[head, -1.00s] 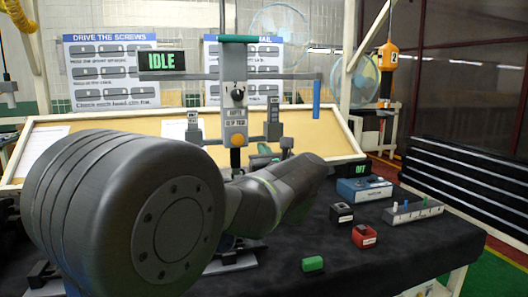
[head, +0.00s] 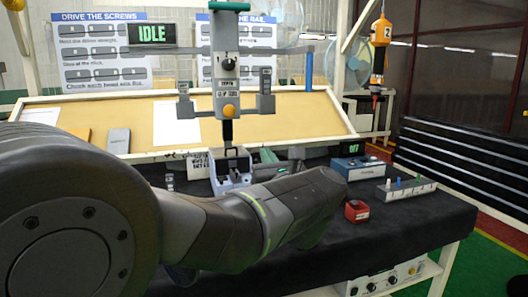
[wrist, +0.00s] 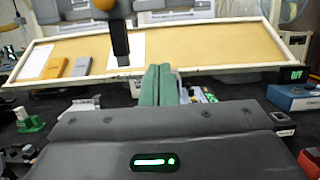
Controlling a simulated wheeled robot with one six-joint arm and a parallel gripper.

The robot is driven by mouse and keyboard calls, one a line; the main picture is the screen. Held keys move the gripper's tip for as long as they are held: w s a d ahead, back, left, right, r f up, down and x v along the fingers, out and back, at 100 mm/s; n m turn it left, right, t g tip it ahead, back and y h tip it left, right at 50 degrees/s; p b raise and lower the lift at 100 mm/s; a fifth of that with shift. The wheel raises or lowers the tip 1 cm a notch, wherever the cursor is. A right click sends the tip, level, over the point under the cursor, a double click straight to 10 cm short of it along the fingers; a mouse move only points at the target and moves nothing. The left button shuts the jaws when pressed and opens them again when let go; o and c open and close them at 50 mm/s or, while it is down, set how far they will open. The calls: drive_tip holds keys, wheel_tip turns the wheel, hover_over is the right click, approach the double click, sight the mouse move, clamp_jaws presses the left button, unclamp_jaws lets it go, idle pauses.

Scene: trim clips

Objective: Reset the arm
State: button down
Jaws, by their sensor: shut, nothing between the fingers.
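My gripper shows in the wrist view as two green fingers (wrist: 156,86) pressed together, with nothing between them. They point away over the dark bench toward the tan board. The press fixture (head: 229,100) stands upright at the middle of the bench, with an orange knob and an IDLE display (head: 152,34).
A red box (head: 357,211) and a grey rack with coloured pegs (head: 405,191) sit on the right of the black-covered bench (head: 400,222). A blue device (head: 360,168) stands behind them. An orange tool (head: 380,45) hangs at right. My arm hides much of the bench.

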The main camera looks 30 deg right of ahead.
idle(0.4)
drive_tip(key=w+d+r+p, duration=0.2)
drive_tip(key=w+r+p, duration=0.2)
drive_tip(key=w, duration=0.5)
drive_tip(key=shift+w+r, duration=0.15)
drive_tip(key=shift+r, duration=1.1)
drive_tip(key=shift+d, duration=0.1)
